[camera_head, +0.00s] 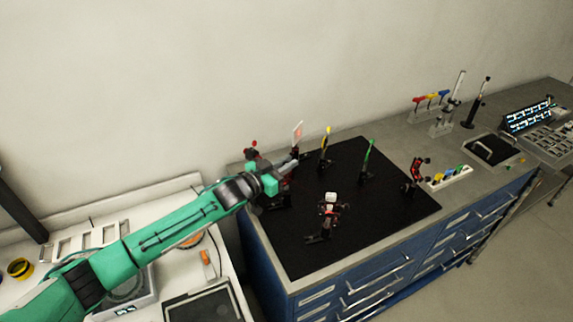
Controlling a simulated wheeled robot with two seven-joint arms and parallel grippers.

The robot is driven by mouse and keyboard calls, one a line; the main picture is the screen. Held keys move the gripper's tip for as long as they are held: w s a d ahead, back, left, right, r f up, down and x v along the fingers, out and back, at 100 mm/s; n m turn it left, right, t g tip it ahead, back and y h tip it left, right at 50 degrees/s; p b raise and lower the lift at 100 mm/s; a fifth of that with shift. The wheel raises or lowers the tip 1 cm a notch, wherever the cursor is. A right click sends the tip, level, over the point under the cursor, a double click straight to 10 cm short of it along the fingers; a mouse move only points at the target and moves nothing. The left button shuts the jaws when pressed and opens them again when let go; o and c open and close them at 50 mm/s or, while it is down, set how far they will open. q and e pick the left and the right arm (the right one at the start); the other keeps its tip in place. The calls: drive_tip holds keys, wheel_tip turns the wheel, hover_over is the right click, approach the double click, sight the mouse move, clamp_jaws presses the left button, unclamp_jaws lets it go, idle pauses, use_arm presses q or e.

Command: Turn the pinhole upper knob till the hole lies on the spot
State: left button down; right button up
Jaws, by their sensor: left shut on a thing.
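My left gripper (288,166) reaches in from the left over the back left corner of the black breadboard (390,215). It is shut on a small part at the dark mount there, which I take to be the pinhole upper knob; the jaws hide it. A red knob (254,143) tops the dark mount (252,156) just behind the gripper. The pinhole's hole and the light spot are too small to make out. A pale card with a pinkish face (297,134) stands just behind the jaws. My right gripper is out of view.
A yellow-topped post (326,140), a green post (368,155) and a red-and-black mount (416,172) stand along the board's back and right. A white-topped mount (330,200) stands mid-board. The board's front right is clear. A white bench (222,262) adjoins at left.

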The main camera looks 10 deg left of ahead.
use_arm(q)
drive_tip(key=shift+w+m+g+h+b, duration=0.1)
drive_tip(key=shift+m+g+h+b, duration=0.6)
drive_tip(key=shift+m+g+h, duration=0.7)
drive_tip(key=shift+m+g+h+b, duration=0.35)
drive_tip(key=shift+m+g+h, duration=0.3)
drive_tip(key=shift+g, duration=0.55)
drive_tip(key=shift+m+g+h, duration=0.35)
drive_tip(key=shift+m+g, duration=0.2)
drive_tip(key=shift+g, duration=0.15)
drive_tip(key=shift+r, duration=0.1)
drive_tip(key=c, duration=1.5)
unclamp_jaws()
drive_tip(key=shift+o, duration=0.2)
drive_tip(key=shift+a, duration=0.1)
